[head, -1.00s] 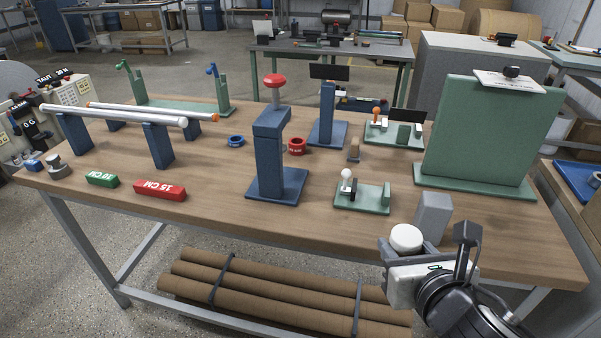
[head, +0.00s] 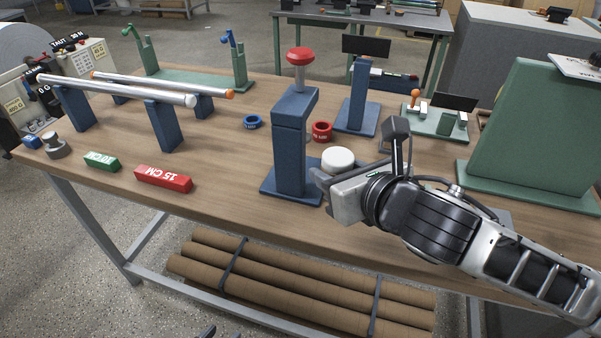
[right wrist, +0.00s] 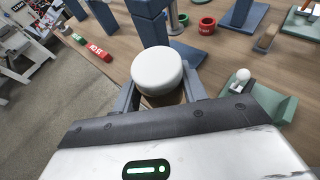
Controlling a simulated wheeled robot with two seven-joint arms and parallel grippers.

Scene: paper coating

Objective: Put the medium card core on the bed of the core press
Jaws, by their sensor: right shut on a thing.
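The white round card core (head: 338,158) is held between the fingers of my right gripper (head: 326,182). In the right wrist view the core (right wrist: 157,70) shows as a thick white disc with its flat top up, between the two grey fingers (right wrist: 160,98). The core press (head: 290,145) is a blue upright with a red knob (head: 300,56) on top and a flat blue base (head: 284,192). My right gripper is at the right side of the press, close to its base; contact cannot be told. My left gripper (head: 208,331) barely shows at the bottom edge.
A red ring (head: 322,131) and a blue ring (head: 252,121) lie behind the press. A red block (head: 163,179) and a green block (head: 101,161) lie to the left. A green fixture with a white ball (right wrist: 255,92) stands right.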

